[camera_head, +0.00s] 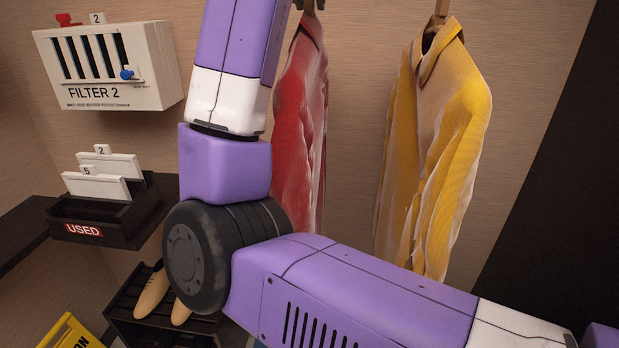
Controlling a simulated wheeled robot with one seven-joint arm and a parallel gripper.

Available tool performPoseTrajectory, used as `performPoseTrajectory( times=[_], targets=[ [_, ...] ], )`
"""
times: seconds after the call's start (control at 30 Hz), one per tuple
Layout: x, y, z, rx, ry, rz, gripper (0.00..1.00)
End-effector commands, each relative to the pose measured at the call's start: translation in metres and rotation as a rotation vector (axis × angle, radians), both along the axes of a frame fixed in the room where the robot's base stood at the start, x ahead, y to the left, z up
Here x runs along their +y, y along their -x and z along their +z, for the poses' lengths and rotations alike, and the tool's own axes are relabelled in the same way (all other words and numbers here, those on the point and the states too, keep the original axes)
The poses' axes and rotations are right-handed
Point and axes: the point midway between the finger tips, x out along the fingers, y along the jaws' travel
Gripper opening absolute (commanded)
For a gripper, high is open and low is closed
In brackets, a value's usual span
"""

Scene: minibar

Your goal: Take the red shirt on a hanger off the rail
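The red shirt (301,118) hangs at the upper middle, just right of my upright arm link. Its left side is partly hidden behind my purple arm, and its lower end goes out of sight behind the lower arm link. Only a bit of its hanger shows at the top edge. The rail is above the picture.
A yellow shirt (433,150) hangs to the right on a wooden hanger. A white FILTER 2 box (110,65) is on the left wall. Below it is a black USED tray (110,213) with white cards. A dark crate (150,325) and a yellow sign (72,333) are lower left.

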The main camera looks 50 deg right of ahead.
Motion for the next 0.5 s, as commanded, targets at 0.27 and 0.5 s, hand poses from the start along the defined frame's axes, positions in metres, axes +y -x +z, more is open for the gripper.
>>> performPoseTrajectory(
  times=[0.27,0.5],
  targets=[
    [0.0002,0.0002,0.0003,0.0,0.0,0.0,0.0],
    [0.0003,0.0002,0.0005,0.0,0.0,0.0,0.0]
  ],
)
